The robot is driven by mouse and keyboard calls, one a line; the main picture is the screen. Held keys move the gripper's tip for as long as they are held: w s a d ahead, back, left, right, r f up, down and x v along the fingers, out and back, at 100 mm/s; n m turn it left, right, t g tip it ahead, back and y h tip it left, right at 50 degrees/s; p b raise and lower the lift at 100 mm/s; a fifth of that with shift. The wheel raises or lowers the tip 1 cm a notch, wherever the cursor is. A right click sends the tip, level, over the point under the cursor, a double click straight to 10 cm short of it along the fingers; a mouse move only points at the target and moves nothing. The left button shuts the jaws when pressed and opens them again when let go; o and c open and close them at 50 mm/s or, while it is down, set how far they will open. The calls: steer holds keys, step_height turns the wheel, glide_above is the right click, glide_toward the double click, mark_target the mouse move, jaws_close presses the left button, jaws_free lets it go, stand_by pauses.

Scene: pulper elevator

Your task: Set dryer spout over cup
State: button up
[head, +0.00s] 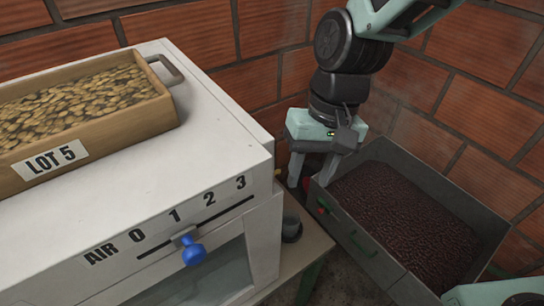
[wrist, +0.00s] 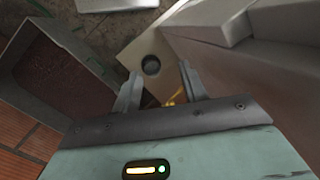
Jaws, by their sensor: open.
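The dryer is a white cabinet (head: 215,110) at the left of the head view, with a scale marked AIR 0 to 3. Its blue knob (head: 192,252) sits on a slider near 1. A dark round cup (head: 291,228) stands on a tan ledge beside the cabinet; it also shows in the wrist view (wrist: 151,65). My gripper (head: 309,183) is open, pointing down behind the cabinet's right side. In the wrist view its fingers (wrist: 159,70) are apart, with a small yellow piece (wrist: 175,99) low near the right finger. I cannot tell whether this is the spout.
A wooden tray (head: 150,117) marked LOT 5, full of pale beans, sits on the cabinet. A grey bin (head: 365,268) of dark beans stands at the right, close to my gripper; it shows in the wrist view (wrist: 45,105). Brick walls close off the back.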

steer(key=w+a+f+m+t+h+p, duration=0.1)
steer(key=w+a+f+m+p, duration=0.25)
steer(key=w, duration=0.65)
steer(key=w+a+m+t+h+p, duration=0.1)
steer(key=w+a+m+p, duration=0.25)
steer(key=w+p, duration=0.5)
steer(key=f+p, duration=0.1)
steer(key=f, duration=0.4)
steer(key=w+f+p, duration=0.1)
steer(key=f, duration=0.5)
steer(key=w+f+p, duration=0.1)
steer(key=f+p, duration=0.1)
steer(key=f, duration=0.4)
steer(key=shift+d+f, duration=0.1)
steer(key=shift+f, duration=0.05)
jaws_close()
